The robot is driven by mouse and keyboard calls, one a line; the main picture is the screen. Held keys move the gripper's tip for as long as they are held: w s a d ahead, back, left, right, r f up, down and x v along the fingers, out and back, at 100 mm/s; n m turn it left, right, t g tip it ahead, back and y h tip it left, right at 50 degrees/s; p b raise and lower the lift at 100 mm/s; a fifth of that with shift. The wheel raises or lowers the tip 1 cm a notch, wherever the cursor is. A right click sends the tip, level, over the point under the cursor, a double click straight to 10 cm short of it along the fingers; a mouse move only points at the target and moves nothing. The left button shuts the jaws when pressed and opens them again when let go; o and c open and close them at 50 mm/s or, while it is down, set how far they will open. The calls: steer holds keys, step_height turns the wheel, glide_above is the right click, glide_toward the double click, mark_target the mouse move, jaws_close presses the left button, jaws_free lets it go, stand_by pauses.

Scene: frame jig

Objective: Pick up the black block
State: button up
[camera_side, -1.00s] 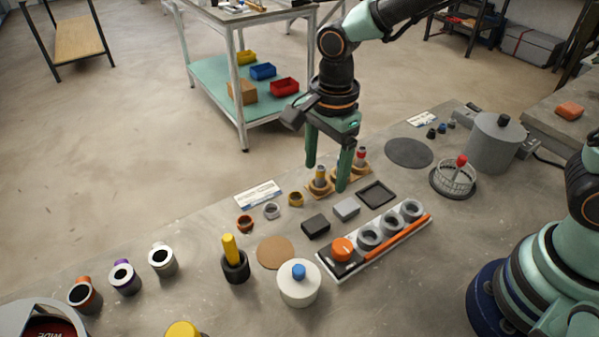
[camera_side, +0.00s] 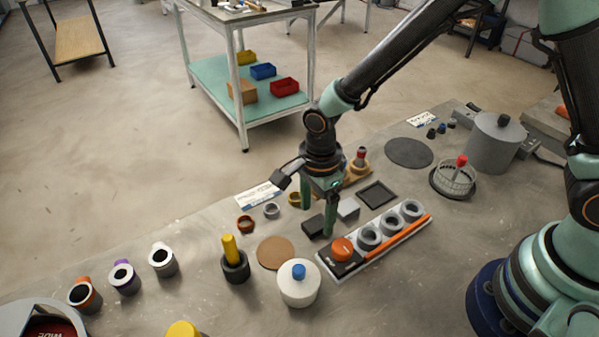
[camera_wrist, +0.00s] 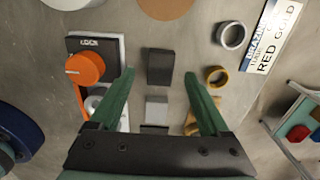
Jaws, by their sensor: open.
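The black block (camera_side: 312,227) lies on the grey bench, partly hidden by my gripper in the side view. In the wrist view the black block (camera_wrist: 160,66) is ahead of the fingertips, between their lines. My gripper (camera_side: 317,222) is open and empty, its green fingers low over the block, one on each side of it in the side view. In the wrist view the gripper (camera_wrist: 160,75) also shows spread wide. Whether the fingertips touch the bench cannot be told.
A grey block (camera_side: 348,209) sits close beside the black block. A tray with grey rings and an orange knob (camera_side: 342,249) is close on the right. A brass ring (camera_wrist: 216,76) is on the other side. A cork disc (camera_side: 275,253) lies in front.

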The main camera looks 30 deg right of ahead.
mark_target(316, 223)
steer(key=shift+f, duration=1.2)
jaws_close()
steer(key=shift+w+r, duration=0.1)
steer(key=shift+r, duration=0.1)
step_height(316, 223, up, 21)
steer(key=shift+r, duration=0.1)
